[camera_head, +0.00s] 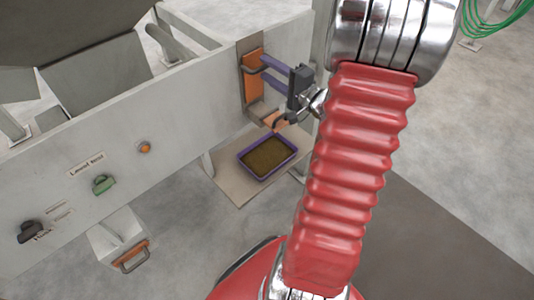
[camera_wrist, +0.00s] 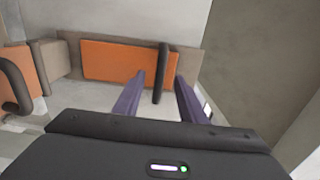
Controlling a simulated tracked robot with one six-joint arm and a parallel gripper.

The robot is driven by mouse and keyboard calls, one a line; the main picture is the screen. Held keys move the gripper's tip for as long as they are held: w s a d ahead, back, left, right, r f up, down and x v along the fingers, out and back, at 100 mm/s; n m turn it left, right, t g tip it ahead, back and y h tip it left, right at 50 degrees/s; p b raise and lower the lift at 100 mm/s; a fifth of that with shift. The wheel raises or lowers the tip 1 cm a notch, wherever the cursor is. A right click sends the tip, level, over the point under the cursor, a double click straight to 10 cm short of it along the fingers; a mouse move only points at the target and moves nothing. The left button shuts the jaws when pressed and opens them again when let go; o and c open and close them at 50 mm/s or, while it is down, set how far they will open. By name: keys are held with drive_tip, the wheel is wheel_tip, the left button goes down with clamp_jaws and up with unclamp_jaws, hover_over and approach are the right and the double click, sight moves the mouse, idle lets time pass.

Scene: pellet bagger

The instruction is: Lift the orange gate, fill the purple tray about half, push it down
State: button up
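The orange gate (camera_head: 253,87) is on the front of the pale machine, with a dark handle bar. In the wrist view the gate (camera_wrist: 110,61) lies ahead, and its dark handle (camera_wrist: 161,74) stands between my two purple fingers. My gripper (camera_head: 263,69) is open around the handle, with a gap on each side in the wrist view. The purple tray (camera_head: 246,166) sits flat on a board below the orange spout (camera_head: 270,117). Brown pellets (camera_head: 268,156) cover its whole bottom, and its rim stands above them; their exact depth is hard to tell.
A green knob (camera_head: 103,184), a black knob (camera_head: 30,232) and an orange button (camera_head: 144,147) are on the machine's panel. A white box with an orange-backed handle (camera_head: 131,257) is low at left.

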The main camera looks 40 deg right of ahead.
drive_tip(key=s, duration=0.5)
drive_tip(key=shift+s, duration=0.35)
drive_tip(key=shift+d, duration=0.1)
idle(0.9)
